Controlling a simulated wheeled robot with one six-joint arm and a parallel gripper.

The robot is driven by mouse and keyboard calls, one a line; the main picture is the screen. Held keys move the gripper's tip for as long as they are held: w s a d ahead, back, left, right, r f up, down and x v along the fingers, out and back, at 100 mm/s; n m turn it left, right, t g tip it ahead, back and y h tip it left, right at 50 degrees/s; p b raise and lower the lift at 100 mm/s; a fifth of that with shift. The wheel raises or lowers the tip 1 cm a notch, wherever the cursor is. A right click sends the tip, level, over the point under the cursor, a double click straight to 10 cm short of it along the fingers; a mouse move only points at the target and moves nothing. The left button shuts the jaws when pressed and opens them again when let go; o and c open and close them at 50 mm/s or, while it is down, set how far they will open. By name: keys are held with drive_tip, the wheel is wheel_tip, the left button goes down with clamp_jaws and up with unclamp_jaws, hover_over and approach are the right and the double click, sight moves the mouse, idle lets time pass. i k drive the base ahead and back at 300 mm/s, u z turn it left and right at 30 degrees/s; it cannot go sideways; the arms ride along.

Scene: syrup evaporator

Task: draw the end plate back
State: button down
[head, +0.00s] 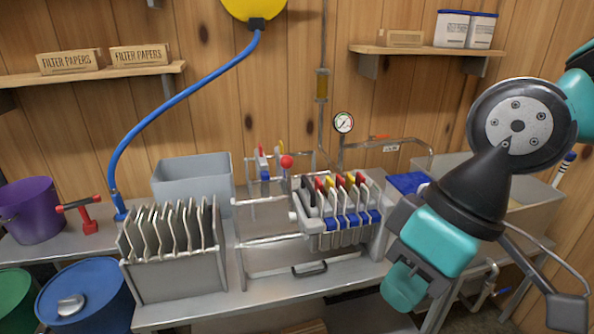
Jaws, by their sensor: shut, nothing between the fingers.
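The filter press stands on the bench in the middle of the head view, with a pack of plates (345,208) hung on its rails. The plates have red, yellow and white tops and blue lower tabs, and they sit close together at the right of the frame. The grey end plate (305,208) appears to be the leftmost one, against the pack; its edges are hard to make out. Bare rails (268,240) run to its left. My gripper (404,287) is shut and empty, low at the right front, apart from the press and pointing down.
A rack of pale plates (172,260) stands left of the press, with a grey tub (193,180) behind it. A red-ball lever (286,162) rises behind the press. A gauge (343,122) and pipes are at the back. Drums (85,300) stand at front left.

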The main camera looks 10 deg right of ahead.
sight(309, 220)
drive_tip(key=z, duration=0.05)
drive_tip(key=i, duration=1.05)
drive_tip(key=u, duration=0.25)
